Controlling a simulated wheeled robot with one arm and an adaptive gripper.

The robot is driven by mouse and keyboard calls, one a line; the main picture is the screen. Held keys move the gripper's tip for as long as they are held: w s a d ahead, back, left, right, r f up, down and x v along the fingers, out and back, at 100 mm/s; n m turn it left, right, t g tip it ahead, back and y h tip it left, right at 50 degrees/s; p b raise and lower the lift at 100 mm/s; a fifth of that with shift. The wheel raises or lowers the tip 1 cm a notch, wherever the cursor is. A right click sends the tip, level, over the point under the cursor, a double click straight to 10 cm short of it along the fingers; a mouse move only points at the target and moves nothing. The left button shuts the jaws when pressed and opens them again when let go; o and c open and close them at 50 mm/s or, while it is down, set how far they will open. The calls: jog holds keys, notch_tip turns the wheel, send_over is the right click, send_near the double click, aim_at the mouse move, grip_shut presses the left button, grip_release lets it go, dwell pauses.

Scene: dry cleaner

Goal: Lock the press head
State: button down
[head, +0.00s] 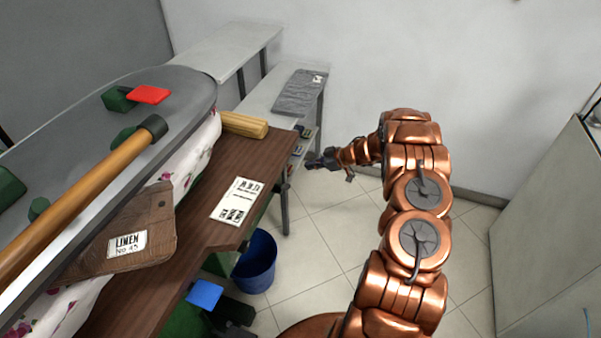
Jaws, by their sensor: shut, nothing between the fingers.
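The grey press head (190,97) lies at the left over a white floral cloth (198,150). A wooden bar handle (85,200) runs along its near side. A red tab (148,95) sits beside a green block (119,98) on top of the head; I cannot tell whether it is a lock. My gripper (318,161) is small and dark at the end of my copper arm. It is shut and empty, well to the right of the press head, near the shelf end and apart from the press.
A brown table edge (262,160) carries a printed card (237,199), a LINEN package (130,240) and a wooden roll (243,125). A blue bucket (255,265) and blue pedal (204,293) are below. White shelves (250,105) stand behind; a pale cabinet (550,230) stands right. Floor between is clear.

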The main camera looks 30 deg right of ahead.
jog(key=shift+s+d+r, duration=0.3)
jog(key=shift+d, duration=0.3)
jog(key=shift+s+d+r, duration=0.3)
jog(key=shift+d+r, duration=0.05)
jog(key=shift+d, duration=0.25)
jog(key=shift+s+d+r, duration=0.3)
jog(key=shift+d, duration=0.3)
jog(key=shift+w, duration=0.1)
